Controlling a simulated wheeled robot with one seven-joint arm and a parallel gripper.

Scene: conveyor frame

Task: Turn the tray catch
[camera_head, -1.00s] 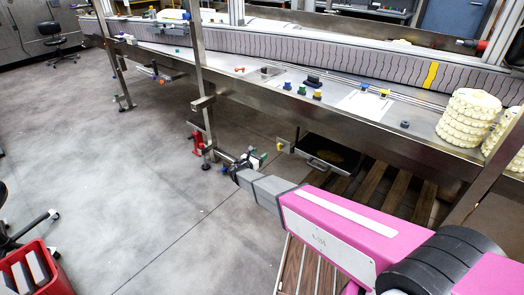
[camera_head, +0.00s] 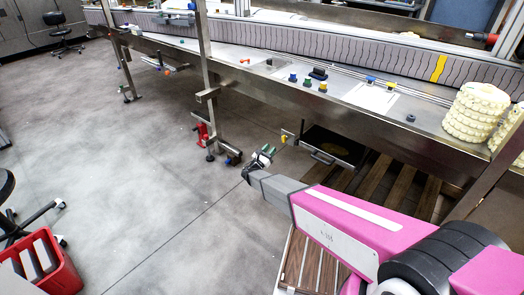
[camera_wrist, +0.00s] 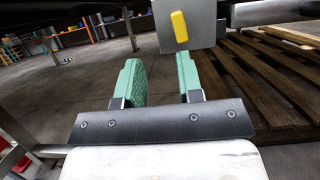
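The tray catch is a small yellow knob (camera_head: 284,139) on a grey plate under the conveyor's front edge. In the wrist view the yellow knob (camera_wrist: 179,27) stands nearly upright, slightly tilted, on the grey plate (camera_wrist: 200,32). A dark tray (camera_head: 331,146) with a bar handle hangs just right of the catch. My gripper (camera_head: 265,154) is left of and a little below the catch in the head view. In the wrist view my gripper (camera_wrist: 160,78) has its green fingers apart with nothing between them. The knob lies beyond the fingertips, not touching them.
A metal leg (camera_head: 208,90) of the conveyor frame stands left of my gripper, with a red part (camera_head: 201,134) near its foot. Wooden pallet slats (camera_wrist: 260,75) lie to the right. The floor at left is open, with a red crate (camera_head: 60,284) near the front.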

